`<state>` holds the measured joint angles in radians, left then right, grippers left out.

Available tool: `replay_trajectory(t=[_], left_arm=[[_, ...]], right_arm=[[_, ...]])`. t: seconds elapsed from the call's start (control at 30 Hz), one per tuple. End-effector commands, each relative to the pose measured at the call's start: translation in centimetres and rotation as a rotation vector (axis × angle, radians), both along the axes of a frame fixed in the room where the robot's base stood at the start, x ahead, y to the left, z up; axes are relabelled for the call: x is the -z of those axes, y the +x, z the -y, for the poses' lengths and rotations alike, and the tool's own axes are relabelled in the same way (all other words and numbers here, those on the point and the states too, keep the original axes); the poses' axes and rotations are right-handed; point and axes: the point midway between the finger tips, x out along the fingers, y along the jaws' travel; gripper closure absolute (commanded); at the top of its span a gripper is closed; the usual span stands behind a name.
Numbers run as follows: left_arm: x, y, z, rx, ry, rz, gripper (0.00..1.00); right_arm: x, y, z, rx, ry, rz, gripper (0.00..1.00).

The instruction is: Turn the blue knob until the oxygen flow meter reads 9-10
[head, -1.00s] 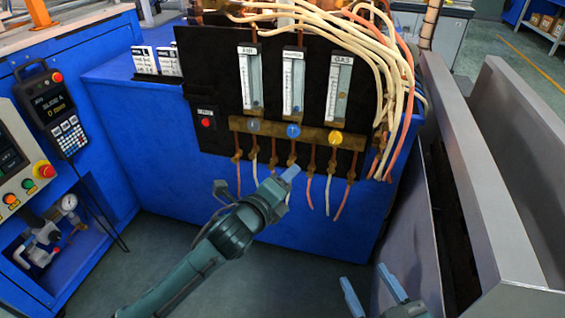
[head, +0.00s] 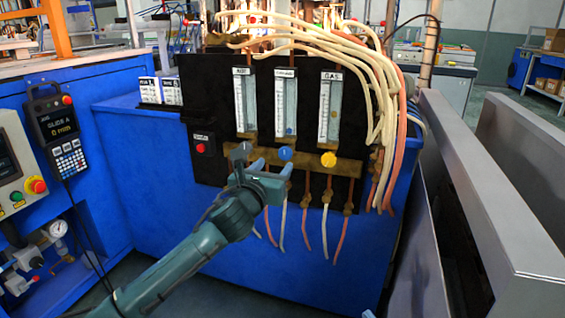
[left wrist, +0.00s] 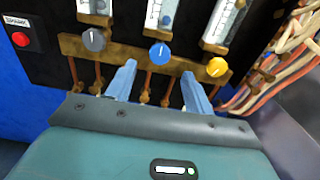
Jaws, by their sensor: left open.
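The blue knob (head: 286,153) sits in the middle of the brass bar on the black panel, below the oxygen flow meter (head: 285,100). The meter's dark float is near the bottom of its tube; the scale is too small to read. My left gripper (head: 272,166) is open and empty, just in front of and below the blue knob. In the left wrist view, the blue knob (left wrist: 160,54) is beyond and between the open fingers (left wrist: 158,86), with no clear contact. Only a fingertip of my right gripper (head: 368,314) shows at the bottom edge.
A grey knob (head: 241,151) and a yellow knob (head: 328,159) flank the blue one. A red button (head: 201,148) is at left. Hoses (head: 375,75) hang at right, with metal rails (head: 490,190) beyond them. Small brass valves and tubes hang below the bar.

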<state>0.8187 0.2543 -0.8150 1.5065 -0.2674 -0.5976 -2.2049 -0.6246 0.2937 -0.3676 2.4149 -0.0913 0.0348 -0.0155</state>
Motion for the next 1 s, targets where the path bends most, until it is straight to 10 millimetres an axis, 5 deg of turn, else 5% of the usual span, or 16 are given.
replay_trajectory(t=[0.43, 0.93, 1.0], left_arm=[[0.2, 6.3, 2.0, 0.000, -0.002, -0.001, 0.48], [0.0, 7.2, 2.4, 0.001, -0.002, -0.001, 0.48], [0.0, 7.2, 2.4, 0.001, -0.002, -0.001, 0.53]], right_arm=[[0.3, 0.2, -0.3, -0.029, 0.058, 0.024, 0.46], [-1.1, 0.4, -0.3, -0.040, 0.060, 0.079, 0.46], [-1.1, 0.4, -0.3, -0.040, 0.060, 0.079, 0.46]])
